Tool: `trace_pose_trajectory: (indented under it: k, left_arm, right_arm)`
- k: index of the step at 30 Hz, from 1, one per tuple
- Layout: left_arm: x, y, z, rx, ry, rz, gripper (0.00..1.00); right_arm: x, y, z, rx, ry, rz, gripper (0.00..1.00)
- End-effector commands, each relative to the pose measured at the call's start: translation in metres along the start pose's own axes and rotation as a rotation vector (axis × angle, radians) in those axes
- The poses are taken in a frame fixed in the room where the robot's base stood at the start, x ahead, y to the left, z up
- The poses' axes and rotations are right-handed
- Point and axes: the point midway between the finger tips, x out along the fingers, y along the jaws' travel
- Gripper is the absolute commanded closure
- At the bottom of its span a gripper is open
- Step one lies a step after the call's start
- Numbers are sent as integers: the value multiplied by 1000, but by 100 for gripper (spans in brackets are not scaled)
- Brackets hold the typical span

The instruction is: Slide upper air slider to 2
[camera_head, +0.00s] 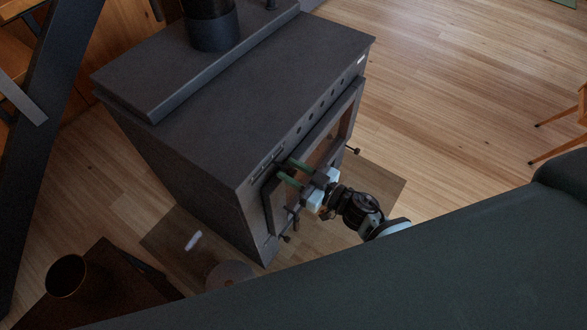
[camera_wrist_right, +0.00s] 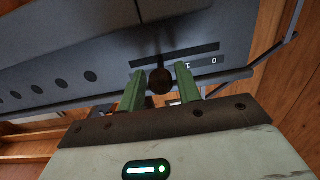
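The upper air slider shows in the right wrist view as a dark round knob (camera_wrist_right: 160,81) on a short stem below a dark slot (camera_wrist_right: 175,58) in the stove front. Marks "I" and "0" show to the right of the knob; no "2" is readable. My right gripper (camera_wrist_right: 161,88) has its two green fingers on either side of the knob, with small gaps, so it is open around it. In the head view the right gripper (camera_head: 290,171) is at the upper front of the dark stove (camera_head: 240,105), where the knob cannot be made out. My left gripper is not in view.
A row of round holes (camera_head: 322,101) runs along the stove front. The stove door (camera_head: 273,208) lies below the gripper, and a knobbed rod (camera_head: 353,150) sticks out nearby. A stove pipe (camera_head: 211,25) rises from the top. Open wooden floor (camera_head: 450,90) lies at right.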

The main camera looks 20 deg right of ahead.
Motion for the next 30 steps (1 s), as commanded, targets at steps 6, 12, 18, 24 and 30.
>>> trace_pose_trajectory:
  k: [6, 12, 18, 24, 30]
  left_arm:
    - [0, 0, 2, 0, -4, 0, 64]
    - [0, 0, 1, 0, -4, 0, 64]
    - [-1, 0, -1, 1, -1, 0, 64]
    - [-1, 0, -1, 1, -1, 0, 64]
    - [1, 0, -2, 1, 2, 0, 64]
  right_arm:
    - [0, 0, 0, 0, 0, 0, 55]
    - [-3, 0, 0, -1, 0, 0, 55]
    - [-30, 0, 0, -2, -3, -1, 55]
    - [-61, 0, 1, -1, -2, 0, 55]
    - [-76, 0, 0, -1, -1, -1, 55]
